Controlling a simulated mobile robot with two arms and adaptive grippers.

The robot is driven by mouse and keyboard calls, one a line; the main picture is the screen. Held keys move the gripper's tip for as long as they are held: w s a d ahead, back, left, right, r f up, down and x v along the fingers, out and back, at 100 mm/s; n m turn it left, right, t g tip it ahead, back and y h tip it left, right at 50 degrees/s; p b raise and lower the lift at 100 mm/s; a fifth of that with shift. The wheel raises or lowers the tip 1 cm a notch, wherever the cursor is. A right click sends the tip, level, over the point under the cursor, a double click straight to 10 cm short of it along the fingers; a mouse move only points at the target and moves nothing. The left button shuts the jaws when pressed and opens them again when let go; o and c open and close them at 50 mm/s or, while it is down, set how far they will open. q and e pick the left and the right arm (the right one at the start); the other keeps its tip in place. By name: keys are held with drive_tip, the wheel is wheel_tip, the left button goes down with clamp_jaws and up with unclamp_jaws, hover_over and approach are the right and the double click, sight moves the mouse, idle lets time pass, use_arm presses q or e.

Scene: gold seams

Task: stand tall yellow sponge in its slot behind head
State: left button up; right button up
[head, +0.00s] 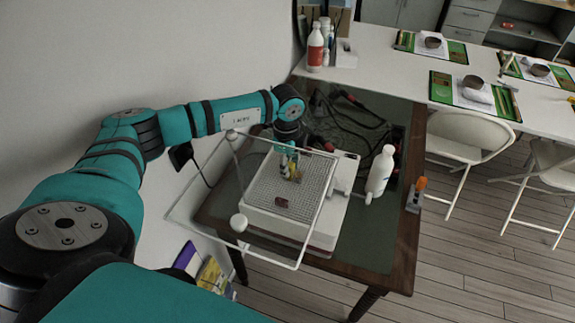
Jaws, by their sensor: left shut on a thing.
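My left gripper (288,158) reaches in from the left and points down over the white grinder (325,213) with its grey grid top (262,188). It is shut on a small yellow thing, which looks like the yellow sponge (295,174), at the back part of the grid. The gripper hides much of the sponge, and I cannot tell whether it touches the grid. The grinder's head and the slot behind it are not clearly visible behind the gripper. My right gripper is not in view.
A clear shield with a pale frame (303,250) spans the grinder. A small red-brown piece (281,203) lies on the grid. A white bottle (380,172) stands right of the grinder on the dark glass-topped table (375,236). Dark cables lie behind.

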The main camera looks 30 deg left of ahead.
use_arm(q)
drive_tip(key=shift+s+d+f+g, duration=0.15)
drive_tip(key=shift+s+f, duration=0.2)
drive_tip(key=shift+f, duration=0.2)
drive_tip(key=shift+s+d+f+g, duration=0.15)
drive_tip(key=shift+s+f, duration=0.2)
drive_tip(key=shift+f, duration=0.2)
drive_tip(key=o, duration=0.8)
drive_tip(key=shift+o, duration=0.2)
drive_tip(key=shift+w+a+r+p, duration=0.15)
drive_tip(key=shift+w+r+p, duration=0.05)
drive_tip(key=shift+r+p, duration=1.7)
drive_tip(key=shift+r, duration=0.55)
drive_tip(key=shift+w+a+r+p, duration=0.1)
drive_tip(key=shift+r+p, duration=0.45)
drive_tip(key=shift+r, duration=0.2)
drive_tip(key=shift+r+p, duration=0.45)
drive_tip(key=shift+r, duration=0.15)
